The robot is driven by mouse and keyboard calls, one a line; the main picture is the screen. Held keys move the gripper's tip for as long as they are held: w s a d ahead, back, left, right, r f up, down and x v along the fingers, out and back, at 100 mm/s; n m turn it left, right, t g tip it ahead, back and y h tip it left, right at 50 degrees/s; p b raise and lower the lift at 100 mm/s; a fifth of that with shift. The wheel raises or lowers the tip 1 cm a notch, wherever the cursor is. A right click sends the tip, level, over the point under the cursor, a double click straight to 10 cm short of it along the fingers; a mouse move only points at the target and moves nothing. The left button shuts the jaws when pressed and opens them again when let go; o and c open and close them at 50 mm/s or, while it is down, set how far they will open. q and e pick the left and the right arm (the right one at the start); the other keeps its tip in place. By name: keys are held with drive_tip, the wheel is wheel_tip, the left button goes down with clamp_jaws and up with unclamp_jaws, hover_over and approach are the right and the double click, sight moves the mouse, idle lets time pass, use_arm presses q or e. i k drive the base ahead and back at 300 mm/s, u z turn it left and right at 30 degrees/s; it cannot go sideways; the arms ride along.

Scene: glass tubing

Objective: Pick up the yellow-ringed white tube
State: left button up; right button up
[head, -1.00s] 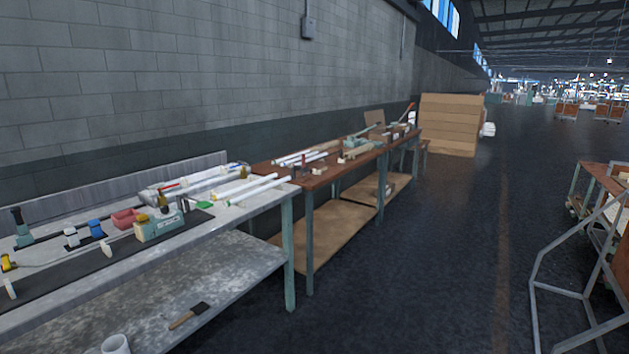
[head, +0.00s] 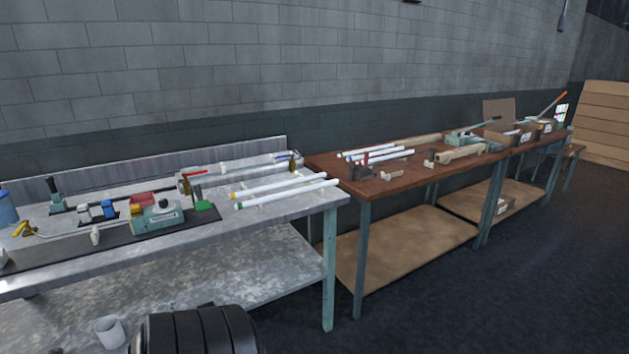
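A white tube with a yellow ring (head: 280,185) at its left end lies on the right part of the grey metal bench (head: 300,207). A similar white tube with a green ring (head: 290,192) lies just in front of it, nearly parallel. Several more white tubes (head: 376,154) lie on the brown bench (head: 405,181) to the right; their ring colours are too small to tell surely. Neither of my grippers is in view.
A light green machine (head: 160,219) and a green block (head: 206,206) stand left of the tubes. Dark floor (head: 420,310) is free at the right.

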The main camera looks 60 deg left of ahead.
sight(238, 194)
drive_tip(key=u, duration=0.3)
drive_tip(key=i, duration=0.95)
drive_tip(key=u, duration=1.55)
drive_tip(key=i, duration=0.75)
drive_tip(key=u, duration=0.75)
